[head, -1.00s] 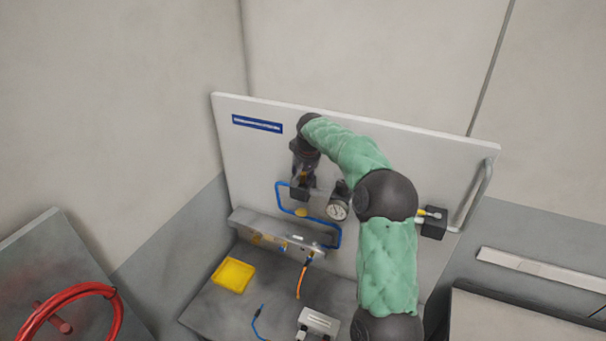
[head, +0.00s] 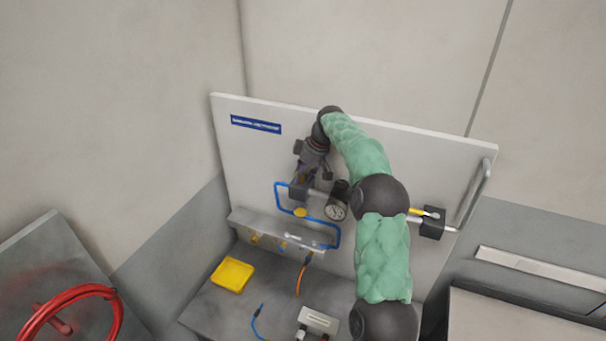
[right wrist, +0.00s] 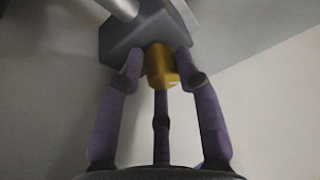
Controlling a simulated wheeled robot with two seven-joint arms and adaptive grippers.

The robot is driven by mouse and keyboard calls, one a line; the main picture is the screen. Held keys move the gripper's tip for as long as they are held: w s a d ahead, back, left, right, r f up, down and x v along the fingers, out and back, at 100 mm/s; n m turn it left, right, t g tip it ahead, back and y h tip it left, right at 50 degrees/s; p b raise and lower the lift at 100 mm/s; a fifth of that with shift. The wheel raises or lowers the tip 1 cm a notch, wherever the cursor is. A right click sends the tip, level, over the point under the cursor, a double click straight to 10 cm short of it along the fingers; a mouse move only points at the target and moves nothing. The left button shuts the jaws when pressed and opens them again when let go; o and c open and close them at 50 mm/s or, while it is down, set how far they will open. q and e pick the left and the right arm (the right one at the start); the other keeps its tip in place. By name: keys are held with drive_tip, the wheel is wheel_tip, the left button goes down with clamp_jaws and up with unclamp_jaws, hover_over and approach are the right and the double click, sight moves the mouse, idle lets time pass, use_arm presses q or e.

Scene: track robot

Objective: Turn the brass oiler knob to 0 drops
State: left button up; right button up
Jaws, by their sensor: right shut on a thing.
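The brass oiler knob (right wrist: 161,66) shows in the right wrist view, sticking out of a dark grey block (right wrist: 130,42). My right gripper (right wrist: 160,72) has its purple fingers around the knob and is shut on it. In the head view my right gripper (head: 304,178) reaches down to the fittings on the upright white panel (head: 400,150), its wrist leaning to the right. The fingers mostly hide the knob there. I cannot read any drop scale or mark on the knob. My left gripper is not in view.
A black valve block (head: 433,223) is right of my arm. A red handwheel (head: 70,305) stands at lower left.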

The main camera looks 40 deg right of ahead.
drive_tip(key=shift+w+r+n, duration=0.15)
drive_tip(key=shift+r+n, duration=0.2)
drive_tip(key=shift+n, duration=0.15)
drive_tip(key=o, duration=1.1)
drive_tip(key=shift+c, duration=0.2)
drive_tip(key=shift+a+f, duration=0.1)
drive_tip(key=shift+a, duration=0.1)
drive_tip(key=shift+d, duration=0.2)
drive_tip(key=v, duration=1.2)
drive_tip(key=shift+w+a, duration=0.1)
drive_tip(key=shift+w, duration=0.05)
